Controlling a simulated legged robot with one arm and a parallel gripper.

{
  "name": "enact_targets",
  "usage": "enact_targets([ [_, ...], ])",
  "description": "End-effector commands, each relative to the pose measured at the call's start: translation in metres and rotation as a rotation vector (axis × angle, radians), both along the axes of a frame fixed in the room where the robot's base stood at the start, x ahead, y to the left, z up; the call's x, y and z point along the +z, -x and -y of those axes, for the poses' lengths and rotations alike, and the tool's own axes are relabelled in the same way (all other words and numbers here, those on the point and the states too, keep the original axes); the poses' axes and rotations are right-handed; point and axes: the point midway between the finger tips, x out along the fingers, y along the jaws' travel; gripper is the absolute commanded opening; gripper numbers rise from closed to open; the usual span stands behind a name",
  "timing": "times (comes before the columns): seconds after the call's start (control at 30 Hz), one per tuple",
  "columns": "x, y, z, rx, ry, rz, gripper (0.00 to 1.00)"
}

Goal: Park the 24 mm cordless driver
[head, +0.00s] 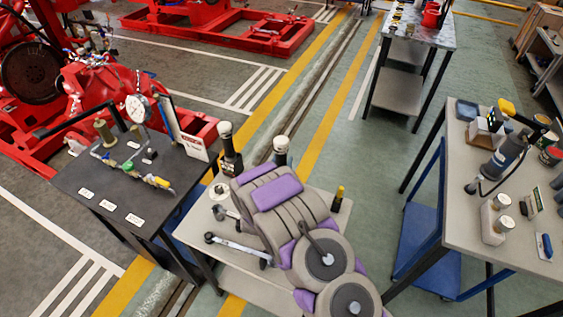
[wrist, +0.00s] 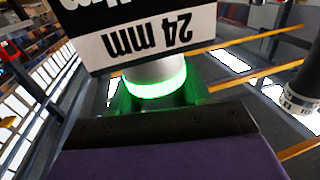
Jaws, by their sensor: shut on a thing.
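The 24 mm cordless driver shows close up in the wrist view: a black and white label reading "24 mm" (wrist: 145,38), upside down, above a pale collar with a glowing green ring (wrist: 155,86). My gripper (wrist: 163,100) is shut on it, its fingers lit green and partly hidden by a dark edge. In the head view my arm hides the gripper. Two white-capped tools stand beyond the arm: a black one (head: 230,152) at left and another (head: 281,148) at right, its lower part hidden. I cannot tell which one is held.
A grey table (head: 196,233) under my arm carries a wrench (head: 236,246) and a small dark yellow-topped tool (head: 338,198). A black table (head: 85,180) with gauge and valves stands left. A bench (head: 480,230) with tools stands right, above a blue cart.

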Motion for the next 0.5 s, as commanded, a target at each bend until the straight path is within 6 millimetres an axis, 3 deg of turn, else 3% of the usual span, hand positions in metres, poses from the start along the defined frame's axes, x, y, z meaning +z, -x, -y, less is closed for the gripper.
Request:
enact_targets([
  [0.5, -0.0076, -0.0003, -0.0003, 0.000, -0.001, 0.002, 0.00],
])
